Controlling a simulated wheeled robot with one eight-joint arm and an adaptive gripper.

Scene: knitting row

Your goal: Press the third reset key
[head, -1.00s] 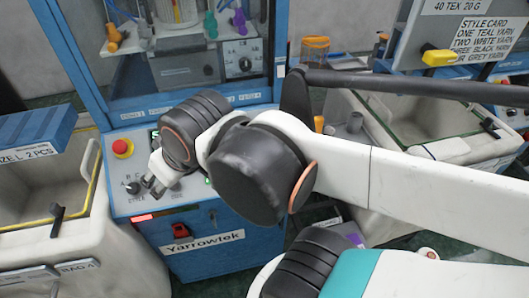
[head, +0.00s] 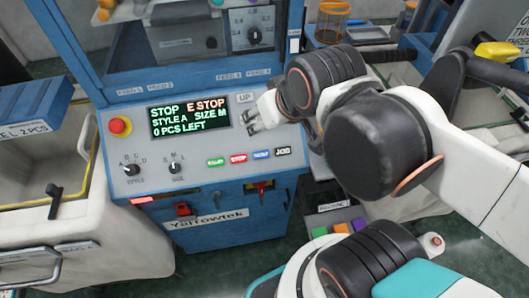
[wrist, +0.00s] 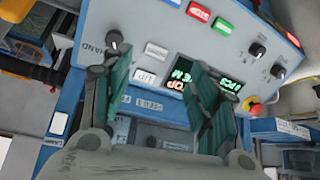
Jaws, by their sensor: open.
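The reset key is the blue key (head: 261,154), third in the row on the machine's sloped panel, right of the green start key (head: 216,162) and red stop key (head: 238,158). Its lettering is blurred. In the wrist view the blue key (wrist: 172,3) is cut by the top edge. My gripper (head: 249,122) is above this row at the panel's right side, near the white UP key (head: 245,97). The gripper (wrist: 157,66) is open and empty in the wrist view, its teal fingers spread before the panel. Whether it touches the panel cannot be told.
The display (head: 188,117) reads STOP, E STOP, STYLE A, SIZE M, 0 PCS LEFT. A red emergency button (head: 120,127) stands at the panel's left. The style knob (head: 131,170) and size knob (head: 174,168) protrude.

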